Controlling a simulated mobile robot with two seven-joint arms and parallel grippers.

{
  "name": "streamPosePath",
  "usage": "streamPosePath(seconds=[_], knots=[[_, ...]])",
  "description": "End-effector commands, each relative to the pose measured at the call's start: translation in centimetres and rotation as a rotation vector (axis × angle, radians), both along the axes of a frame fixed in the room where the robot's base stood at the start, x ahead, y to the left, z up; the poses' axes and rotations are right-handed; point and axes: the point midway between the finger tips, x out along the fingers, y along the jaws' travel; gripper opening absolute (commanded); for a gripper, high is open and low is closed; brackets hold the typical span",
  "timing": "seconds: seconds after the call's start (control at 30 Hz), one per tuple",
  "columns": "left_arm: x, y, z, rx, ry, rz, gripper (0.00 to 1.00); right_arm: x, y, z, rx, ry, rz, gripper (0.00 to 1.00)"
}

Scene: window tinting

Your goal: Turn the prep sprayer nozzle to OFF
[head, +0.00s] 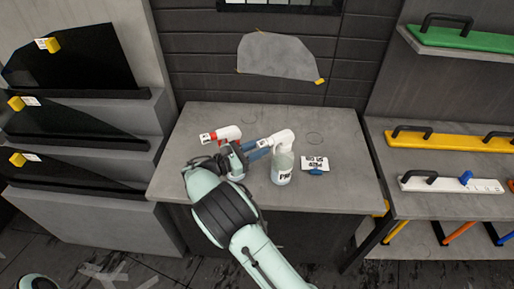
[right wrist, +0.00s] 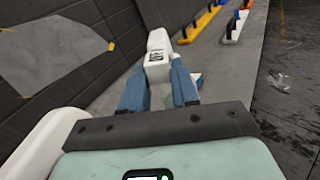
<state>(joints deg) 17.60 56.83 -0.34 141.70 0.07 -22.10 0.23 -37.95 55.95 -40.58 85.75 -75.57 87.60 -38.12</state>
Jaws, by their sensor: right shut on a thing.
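The prep sprayer (head: 282,168) stands upright on the grey bench, a clear bottle with a white head and a label starting "PR". Its white nozzle points left in the head view. My right gripper (head: 259,149) reaches it from the left, and its blue fingers are shut on the nozzle. In the right wrist view the white sprayer head (right wrist: 158,45) rises between the two blue fingers of the right gripper (right wrist: 158,90). A small dark-lettered mark shows on the nozzle end; I cannot read it surely. My left gripper is not in view.
A second sprayer with a red and white head (head: 225,134) stands left of the prep sprayer, partly behind my right gripper. A white card (head: 315,163) and a small blue item lie to the right. The bench (head: 345,185) is clear at right. Racks flank the bench.

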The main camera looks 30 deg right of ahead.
Motion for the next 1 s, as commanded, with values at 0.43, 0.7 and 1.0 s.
streamPosePath(seconds=[0.43, 0.7, 1.0], knots=[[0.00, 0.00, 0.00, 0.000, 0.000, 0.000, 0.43, -0.16, 0.00, -0.01, -0.009, 0.169, 0.000, 0.00], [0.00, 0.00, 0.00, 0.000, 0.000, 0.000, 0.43, -0.18, 0.00, -0.01, -0.010, 0.181, 0.000, 0.00], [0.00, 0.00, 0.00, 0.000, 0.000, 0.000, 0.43, -0.18, 0.00, -0.01, -0.010, 0.181, -0.001, 0.51]])
